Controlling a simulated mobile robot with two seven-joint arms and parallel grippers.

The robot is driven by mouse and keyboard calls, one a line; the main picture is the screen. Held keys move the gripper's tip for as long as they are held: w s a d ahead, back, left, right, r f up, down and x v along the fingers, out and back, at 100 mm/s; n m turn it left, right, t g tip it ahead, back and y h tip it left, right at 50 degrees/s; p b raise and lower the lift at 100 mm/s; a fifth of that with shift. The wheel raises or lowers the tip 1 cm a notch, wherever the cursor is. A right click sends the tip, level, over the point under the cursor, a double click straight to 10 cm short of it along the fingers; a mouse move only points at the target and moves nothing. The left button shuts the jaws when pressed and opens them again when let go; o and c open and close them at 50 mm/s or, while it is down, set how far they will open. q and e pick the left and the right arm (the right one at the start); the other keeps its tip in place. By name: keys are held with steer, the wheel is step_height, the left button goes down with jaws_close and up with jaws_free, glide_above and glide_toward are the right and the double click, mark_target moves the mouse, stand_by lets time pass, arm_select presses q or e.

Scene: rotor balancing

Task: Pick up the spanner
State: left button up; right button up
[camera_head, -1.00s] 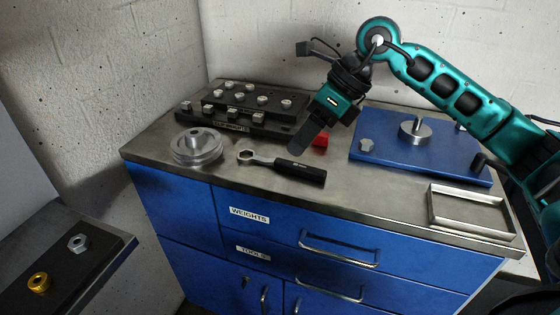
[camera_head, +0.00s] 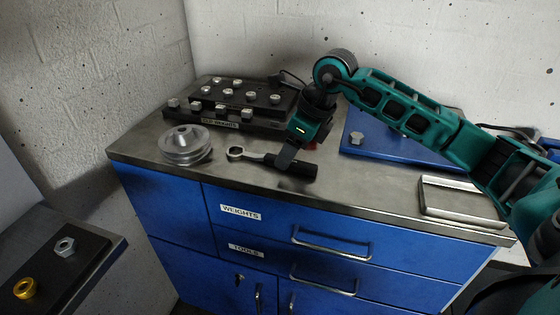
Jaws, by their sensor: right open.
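The spanner lies flat on the grey cabinet top, with a silver ring head (camera_head: 236,153) at the left and a black handle (camera_head: 303,167) at the right. My right gripper (camera_head: 283,163) points down over the spanner where the shaft meets the handle. Its dark fingers cover part of the spanner there. The jaws are open, and I cannot tell whether they touch it. My left gripper is not in view.
A silver rotor disc (camera_head: 185,146) stands left of the spanner. A black stepped weight rack (camera_head: 262,112) is behind it. A red block (camera_head: 312,146) is partly hidden behind my gripper. A blue plate (camera_head: 360,152) and a metal tray (camera_head: 462,200) lie to the right.

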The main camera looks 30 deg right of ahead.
steer(key=shift+x, duration=0.9)
steer(key=shift+f, duration=0.15)
jaws_close()
